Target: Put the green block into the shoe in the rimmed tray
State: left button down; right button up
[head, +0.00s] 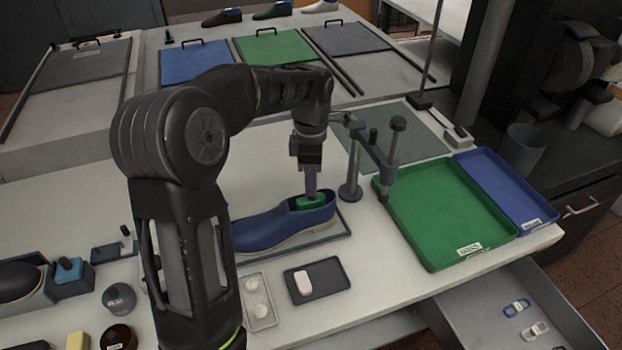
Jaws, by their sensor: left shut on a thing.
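The blue shoe (268,230) lies on its side-to-side length in the grey rimmed tray (330,240), toe to the left and opening to the right. The green block (307,203) shows within the shoe's opening, near the heel. My left gripper (311,190) points straight down over the opening and is shut on the green block. How deep the block sits, and whether it touches the insole, cannot be told. My forearm hides part of the toe side. My right gripper is not in view.
A clamp stand (352,190) rises close right of the shoe. A green tray (447,215) and a blue tray (508,190) lie further right. A small dark tray with a white piece (303,283) lies in front. An open drawer (480,310) juts out at the lower right.

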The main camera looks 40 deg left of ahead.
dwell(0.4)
pick_arm(q)
jog(key=c, duration=1.2)
grip_release()
jog(key=shift+c, duration=0.2)
jog(key=shift+r, duration=0.1)
notch_tip(320, 180, up, 6)
jog(key=p, duration=0.4)
jog(key=shift+p, duration=0.35)
jog(key=shift+r, duration=0.9)
